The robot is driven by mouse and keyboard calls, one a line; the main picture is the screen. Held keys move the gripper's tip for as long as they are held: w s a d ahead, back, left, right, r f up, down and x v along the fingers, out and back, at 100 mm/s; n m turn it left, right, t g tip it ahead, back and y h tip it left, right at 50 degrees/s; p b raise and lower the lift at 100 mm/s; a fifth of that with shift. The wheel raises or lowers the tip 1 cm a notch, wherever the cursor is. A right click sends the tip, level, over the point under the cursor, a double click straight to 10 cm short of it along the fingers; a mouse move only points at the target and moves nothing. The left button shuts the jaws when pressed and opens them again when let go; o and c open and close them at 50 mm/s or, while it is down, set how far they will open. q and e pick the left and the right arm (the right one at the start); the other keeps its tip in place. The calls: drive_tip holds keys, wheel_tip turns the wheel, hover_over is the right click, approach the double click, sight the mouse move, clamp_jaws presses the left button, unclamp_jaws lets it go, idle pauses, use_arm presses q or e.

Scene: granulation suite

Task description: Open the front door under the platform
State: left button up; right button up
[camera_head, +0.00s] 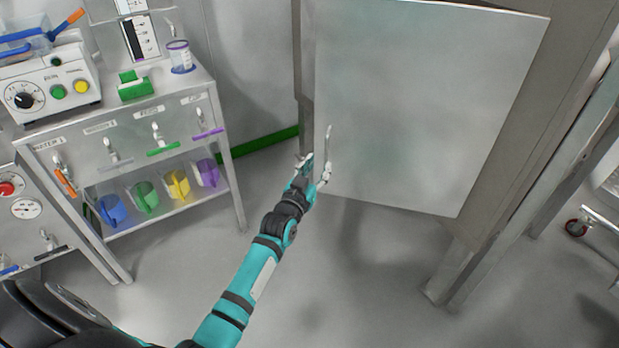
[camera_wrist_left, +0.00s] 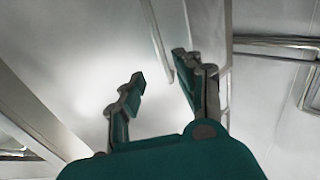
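The front door (camera_head: 425,105) is a large flat grey metal panel under the platform, and it hangs at a slight tilt in the head view. A slim pale upright handle (camera_head: 328,142) shows by its lower left edge. My left gripper (camera_head: 313,166) is right by this handle. In the left wrist view, the two fingers (camera_wrist_left: 157,75) stand apart, and a slim bar, likely the handle (camera_wrist_left: 157,42), shows between them, closer to the right finger. I cannot tell whether a finger touches it. My right gripper is in neither view.
A steel bench (camera_head: 160,92) with taps, coloured jugs (camera_head: 146,197) and a control box (camera_head: 50,84) stands at the left. A metal platform leg (camera_head: 485,250) stands right of the door. A wheeled cart (camera_head: 598,222) is at the far right. The floor below the door is clear.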

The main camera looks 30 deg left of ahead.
use_arm(q)
drive_tip(key=s, duration=0.5)
drive_tip(key=shift+s, duration=0.3)
